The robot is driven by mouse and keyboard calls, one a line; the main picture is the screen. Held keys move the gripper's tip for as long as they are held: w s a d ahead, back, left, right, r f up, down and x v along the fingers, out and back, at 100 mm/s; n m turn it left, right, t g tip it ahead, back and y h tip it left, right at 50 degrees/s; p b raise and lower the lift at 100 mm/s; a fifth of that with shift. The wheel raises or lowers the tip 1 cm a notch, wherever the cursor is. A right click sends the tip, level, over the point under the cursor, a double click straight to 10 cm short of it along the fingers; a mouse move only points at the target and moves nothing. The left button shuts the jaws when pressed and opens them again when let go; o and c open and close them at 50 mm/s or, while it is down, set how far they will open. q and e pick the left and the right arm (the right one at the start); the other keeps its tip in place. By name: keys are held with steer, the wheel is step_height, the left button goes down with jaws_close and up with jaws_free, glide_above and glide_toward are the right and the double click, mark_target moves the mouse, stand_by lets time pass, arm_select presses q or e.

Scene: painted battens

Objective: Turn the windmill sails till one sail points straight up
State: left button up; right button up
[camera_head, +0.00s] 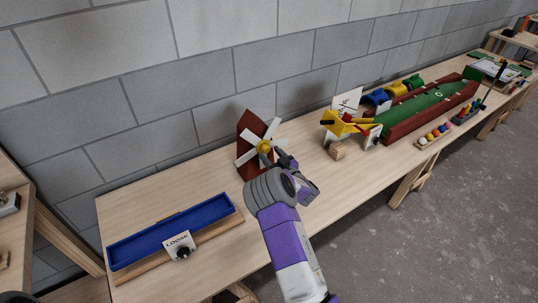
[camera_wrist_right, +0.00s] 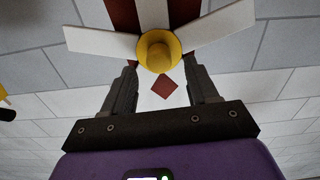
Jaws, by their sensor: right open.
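The windmill (camera_head: 247,126) stands on the bench against the wall. It has a dark red body, white sails (camera_head: 246,156) and a yellow hub (camera_head: 264,146). The sails look slanted in the head view, and my gripper hides part of the lower right side. My right gripper (camera_head: 287,161) is at the windmill's front right, close to the hub. In the right wrist view the open right gripper (camera_wrist_right: 164,88) has its fingers apart below the yellow hub (camera_wrist_right: 158,50), with nothing seen between them but a small red diamond shape behind. White sails (camera_wrist_right: 215,27) spread beyond the fingertips. My left gripper is not in view.
A yellow toy crane-like piece (camera_head: 345,124), a small wooden block (camera_head: 338,153) and a green-and-red track (camera_head: 430,108) stand to the right. The grey block wall is close behind.

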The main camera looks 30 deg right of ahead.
steer(key=shift+w, duration=1)
jaws_close()
